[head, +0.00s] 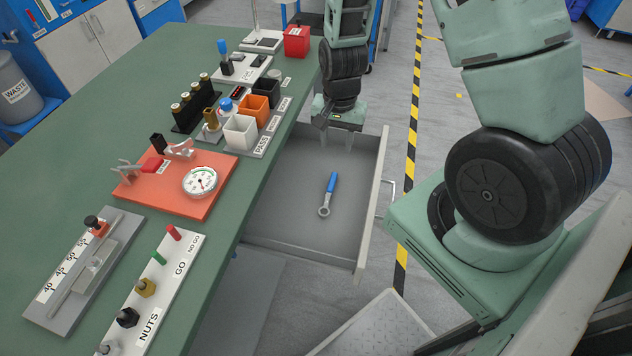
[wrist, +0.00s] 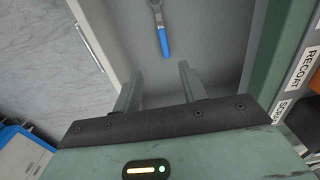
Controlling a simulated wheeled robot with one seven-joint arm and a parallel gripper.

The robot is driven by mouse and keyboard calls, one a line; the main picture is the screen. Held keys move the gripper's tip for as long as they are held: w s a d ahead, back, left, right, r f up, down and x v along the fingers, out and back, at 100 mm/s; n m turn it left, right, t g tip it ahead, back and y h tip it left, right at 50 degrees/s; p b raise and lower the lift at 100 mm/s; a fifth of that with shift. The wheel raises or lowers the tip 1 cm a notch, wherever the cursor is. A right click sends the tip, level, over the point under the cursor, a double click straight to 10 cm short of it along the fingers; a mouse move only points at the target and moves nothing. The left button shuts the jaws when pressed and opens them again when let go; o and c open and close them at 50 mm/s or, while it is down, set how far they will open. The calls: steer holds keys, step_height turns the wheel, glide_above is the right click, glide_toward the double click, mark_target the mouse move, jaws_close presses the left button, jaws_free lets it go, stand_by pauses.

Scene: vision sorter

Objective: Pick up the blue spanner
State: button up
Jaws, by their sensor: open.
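The blue spanner (head: 329,193) lies flat in the open drawer (head: 283,215) under the bench. Its handle is blue and its ring end is metal. In the wrist view the blue handle (wrist: 163,38) shows at the top middle, with its metal end cut off by the frame edge. My gripper (head: 328,131) is above the back part of the drawer, beyond the handle end of the spanner. In the wrist view its two fingers (wrist: 158,82) are apart with nothing between them. The spanner lies ahead of the fingertips, apart from them.
The green bench (head: 70,150) is left of the drawer and holds sorting bins (head: 240,132), a dial gauge (head: 200,181) and a nuts gauge strip (head: 150,290). The drawer's walls surround the spanner, and its handle (head: 388,197) faces right. The rest of the drawer floor is clear.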

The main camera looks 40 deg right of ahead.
glide_above(331, 185)
steer(key=f, duration=1.1)
steer(key=shift+s+d+f, duration=0.1)
steer(key=shift+s+f, duration=0.05)
steer(key=shift+s, duration=0.25)
steer(key=shift+w+f, duration=0.2)
steer(key=shift+f, duration=1.25)
steer(key=shift+w+f, duration=0.2)
steer(key=shift+f, duration=1.25)
jaws_close()
